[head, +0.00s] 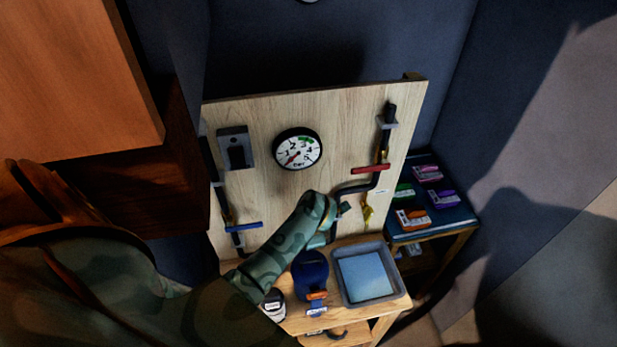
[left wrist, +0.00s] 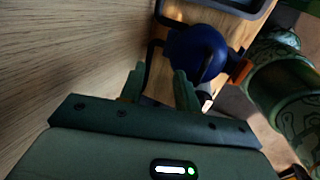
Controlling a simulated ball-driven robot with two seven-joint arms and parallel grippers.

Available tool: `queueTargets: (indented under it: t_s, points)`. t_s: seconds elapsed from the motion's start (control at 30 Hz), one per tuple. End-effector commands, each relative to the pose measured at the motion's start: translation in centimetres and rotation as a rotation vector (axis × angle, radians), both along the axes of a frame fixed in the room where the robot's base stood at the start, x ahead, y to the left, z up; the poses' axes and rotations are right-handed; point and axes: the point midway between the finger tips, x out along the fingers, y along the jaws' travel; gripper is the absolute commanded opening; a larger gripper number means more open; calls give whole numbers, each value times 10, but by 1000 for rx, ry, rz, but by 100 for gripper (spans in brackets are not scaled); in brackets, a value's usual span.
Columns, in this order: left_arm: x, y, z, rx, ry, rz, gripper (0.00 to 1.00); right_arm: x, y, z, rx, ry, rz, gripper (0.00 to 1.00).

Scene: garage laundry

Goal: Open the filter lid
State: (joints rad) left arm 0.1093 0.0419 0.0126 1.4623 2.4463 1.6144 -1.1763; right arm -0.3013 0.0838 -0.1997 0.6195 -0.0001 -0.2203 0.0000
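The filter is a dark blue rounded housing (head: 311,268) on the wooden bench top, below the pegboard-like panel. An orange clip (head: 316,295) sits at its front, with a blue piece below it. In the left wrist view the blue housing (left wrist: 195,52) is just beyond the fingers, with the orange clip (left wrist: 240,72) to its right. I cannot tell whether the lid is latched. My left gripper (head: 331,226) is above and behind the housing, near the panel; its fingers (left wrist: 160,85) are apart with nothing held between them. My right gripper is not in view.
A grey tray (head: 401,283) with a light blue sheet stands right of the filter; a labelled jar (head: 272,303) stands left. The panel (head: 340,130) carries a gauge (head: 297,149), switch (head: 236,148), pipes, a blue handle (head: 243,227) and red handle (head: 371,169).

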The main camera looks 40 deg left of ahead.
Motion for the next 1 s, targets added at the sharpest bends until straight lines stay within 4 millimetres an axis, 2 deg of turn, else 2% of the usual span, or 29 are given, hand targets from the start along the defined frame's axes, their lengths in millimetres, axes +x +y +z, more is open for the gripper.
queueTargets:
  t_s: [0.03,0.17,0.47,0.5,0.6,1.0]
  points:
    - [2,2,-7,2,2,-1,33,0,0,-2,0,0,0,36]
    - [4,5,-17,1,1,0,33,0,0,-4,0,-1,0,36]
    - [5,6,-19,2,-1,0,33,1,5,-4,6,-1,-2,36]
    - [5,6,-19,2,-1,0,27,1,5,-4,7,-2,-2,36]
    - [5,6,-20,2,0,-1,0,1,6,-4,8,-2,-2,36]
    - [5,6,-19,2,0,-1,0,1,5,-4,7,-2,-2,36]
